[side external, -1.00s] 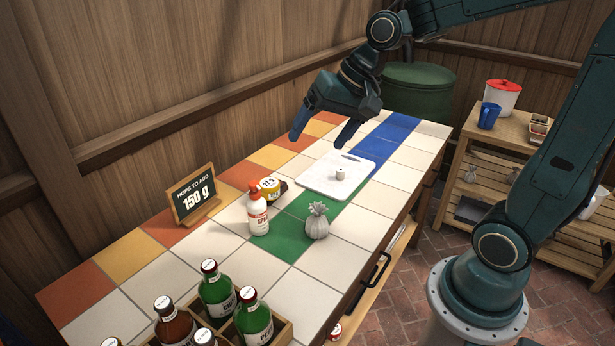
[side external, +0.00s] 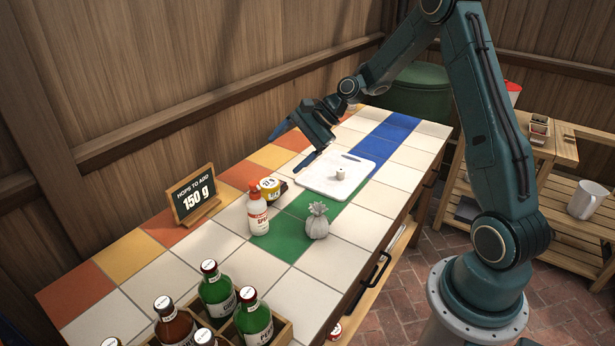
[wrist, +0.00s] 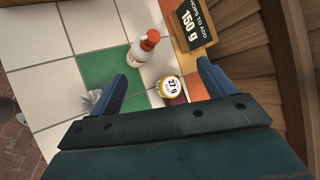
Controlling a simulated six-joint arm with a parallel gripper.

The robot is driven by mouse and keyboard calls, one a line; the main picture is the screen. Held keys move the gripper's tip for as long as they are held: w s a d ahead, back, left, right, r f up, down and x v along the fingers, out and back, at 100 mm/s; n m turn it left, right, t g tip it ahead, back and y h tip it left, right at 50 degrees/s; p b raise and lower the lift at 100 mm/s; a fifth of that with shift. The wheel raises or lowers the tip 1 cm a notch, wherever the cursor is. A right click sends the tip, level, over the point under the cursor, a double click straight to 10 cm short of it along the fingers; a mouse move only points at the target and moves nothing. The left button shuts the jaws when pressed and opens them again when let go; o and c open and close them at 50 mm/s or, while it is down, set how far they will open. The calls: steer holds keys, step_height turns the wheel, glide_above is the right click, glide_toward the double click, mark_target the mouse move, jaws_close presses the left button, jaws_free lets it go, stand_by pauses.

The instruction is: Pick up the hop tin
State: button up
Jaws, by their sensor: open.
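The hop tin (side external: 269,186) appears to be the small round yellow tin with a white lid marked 27 g. It stands on the tiled counter behind and right of a white spray bottle with a red top (side external: 257,208). In the wrist view the tin (wrist: 168,86) shows between the two blue fingers, below the bottle (wrist: 143,47). My gripper (side external: 286,155) is open and empty, above the counter and up and right of the tin in the side view. Its fingers are apart from the tin.
A sign reading 150 g (side external: 194,195) stands left of the bottle. A grey tied sack (side external: 317,221) stands in front. A white cutting board (side external: 312,184) with a small pale piece lies to the right. A crate of bottles (side external: 284,332) is at the near end.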

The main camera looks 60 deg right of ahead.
mark_target(263, 188)
steer(key=w+d+f+m+t+y, duration=0.1)
steer(key=d+f+m+t, duration=0.3)
steer(key=d+f+m, duration=0.5)
step_height(263, 188, down, 4)
steer(key=shift+w+d+f+m+y, duration=0.1)
steer(key=shift+w+d+m+y, duration=0.25)
steer(key=shift+m, duration=0.55)
steer(key=shift+w+a, duration=0.15)
steer(key=shift+x, duration=4.2)
steer(key=shift+x, duration=2.6)
